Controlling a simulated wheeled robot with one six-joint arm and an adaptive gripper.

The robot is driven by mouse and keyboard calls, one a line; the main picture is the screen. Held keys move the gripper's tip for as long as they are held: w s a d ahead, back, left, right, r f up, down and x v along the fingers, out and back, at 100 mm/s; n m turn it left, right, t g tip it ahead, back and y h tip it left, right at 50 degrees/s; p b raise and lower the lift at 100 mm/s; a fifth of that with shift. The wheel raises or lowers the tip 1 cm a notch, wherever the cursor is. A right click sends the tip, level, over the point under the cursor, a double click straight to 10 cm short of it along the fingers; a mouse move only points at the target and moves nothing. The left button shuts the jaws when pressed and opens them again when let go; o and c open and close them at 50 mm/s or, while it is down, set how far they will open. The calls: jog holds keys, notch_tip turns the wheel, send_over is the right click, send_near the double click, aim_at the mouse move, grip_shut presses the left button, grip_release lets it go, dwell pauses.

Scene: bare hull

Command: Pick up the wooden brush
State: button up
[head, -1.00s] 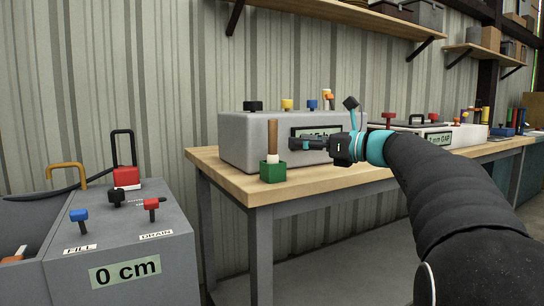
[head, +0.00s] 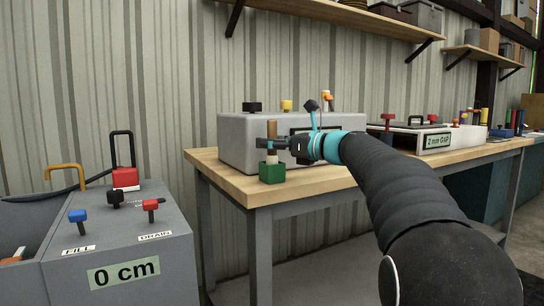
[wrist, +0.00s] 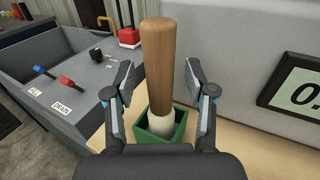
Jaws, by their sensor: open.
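The wooden brush (wrist: 157,65) stands upright, handle up, in a small green square holder (head: 272,173) on the workbench's left end. Its pale lower part sits inside the holder, which also shows in the wrist view (wrist: 180,135). My gripper (wrist: 158,80) is open, with one finger on each side of the brush handle. Gaps show between the handle and both fingers, so neither appears to touch it. In the head view my gripper (head: 272,143) covers part of the handle.
A grey box (head: 233,140) with coloured knobs stands right behind the brush on the wooden bench (head: 230,183). A grey basin unit (head: 120,245) with levers and a "0 cm" label is at the left. A white gap gauge box (head: 432,140) stands farther right.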

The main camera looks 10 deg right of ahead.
jog(key=shift+c, duration=0.3)
grip_shut()
